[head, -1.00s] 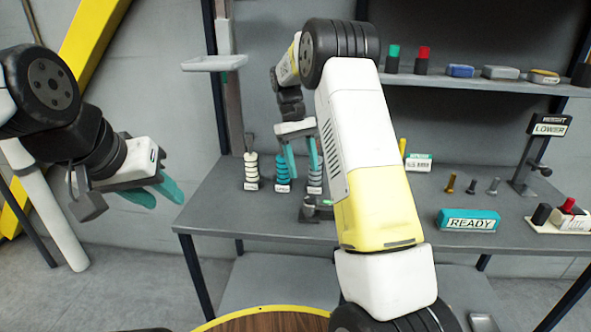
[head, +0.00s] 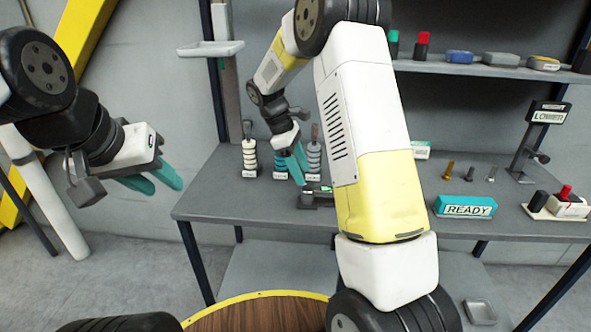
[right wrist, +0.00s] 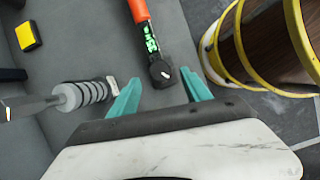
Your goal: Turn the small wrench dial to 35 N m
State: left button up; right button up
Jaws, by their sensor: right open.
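The small wrench, in the right wrist view, has an orange handle (right wrist: 138,10), a black body with a green lit display (right wrist: 151,38) whose digits I cannot read surely, and a dark round dial (right wrist: 162,73) with a white pointer mark. In the head view its holder and green display (head: 325,189) show partly beside my arm. My right gripper (right wrist: 160,97) is open and empty; its teal fingers lie on either side of the dial in the picture, with no contact visible. In the head view, my right gripper (head: 299,168) points down above the bench. My left gripper (head: 166,184) is open, empty and off to the left.
White, teal and grey ring stacks (head: 250,158) stand behind the wrench; the grey stack (right wrist: 88,94) is close to the left finger in the wrist view. A READY box (head: 467,208) and several bolts are on the right of the bench (head: 215,195). A yellow-rimmed round table (head: 262,297) is in front.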

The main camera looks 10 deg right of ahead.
aim_at(308, 186)
jog(key=shift+x, duration=1.65)
jog(key=shift+c, duration=0.5)
grip_shut()
jog(key=shift+w+m, duration=0.1)
jog(key=shift+m, duration=0.7)
jog(key=shift+g, duration=0.3)
jog(key=shift+o, duration=0.5)
grip_release()
